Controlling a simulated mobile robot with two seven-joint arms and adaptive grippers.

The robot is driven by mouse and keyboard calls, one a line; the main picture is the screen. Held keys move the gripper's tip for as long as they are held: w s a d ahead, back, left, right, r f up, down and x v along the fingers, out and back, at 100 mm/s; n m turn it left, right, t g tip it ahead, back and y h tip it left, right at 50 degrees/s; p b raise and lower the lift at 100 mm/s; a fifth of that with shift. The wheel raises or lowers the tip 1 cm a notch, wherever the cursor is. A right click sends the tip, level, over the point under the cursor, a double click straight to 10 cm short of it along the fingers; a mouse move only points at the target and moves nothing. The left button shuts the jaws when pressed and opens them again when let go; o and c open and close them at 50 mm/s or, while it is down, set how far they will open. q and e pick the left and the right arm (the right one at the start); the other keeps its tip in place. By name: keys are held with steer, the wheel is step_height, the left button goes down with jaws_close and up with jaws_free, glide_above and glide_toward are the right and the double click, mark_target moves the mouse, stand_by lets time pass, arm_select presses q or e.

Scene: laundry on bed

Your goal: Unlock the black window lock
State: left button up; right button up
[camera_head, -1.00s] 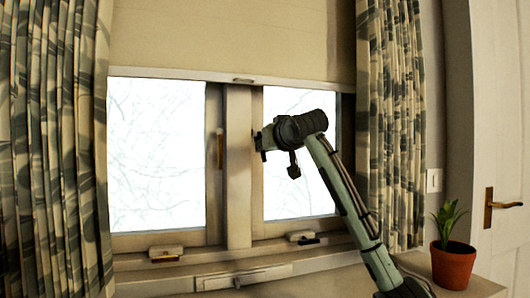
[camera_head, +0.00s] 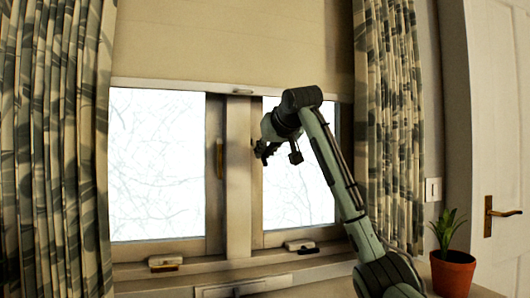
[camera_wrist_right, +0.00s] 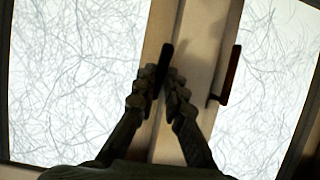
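The black window lock (camera_wrist_right: 165,62) is a slim dark handle on the pale window frame. It shows in the right wrist view, slightly tilted, between the fingertips of my right gripper (camera_wrist_right: 161,78). The fingers are close together, one on each side, and appear to pinch its lower part. In the head view my right gripper (camera_head: 262,150) is at the left edge of the right window, beside the central post, and largely hides the lock. My left gripper is in neither view.
Two catches (camera_head: 165,263) (camera_head: 301,246) sit along the bottom of the windows. Patterned curtains hang at both sides. A potted plant (camera_head: 452,270) stands at the right.

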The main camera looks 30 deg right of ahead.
steer(key=o, duration=0.5)
steer(key=shift+c, duration=0.2)
steer(key=v, duration=1.2)
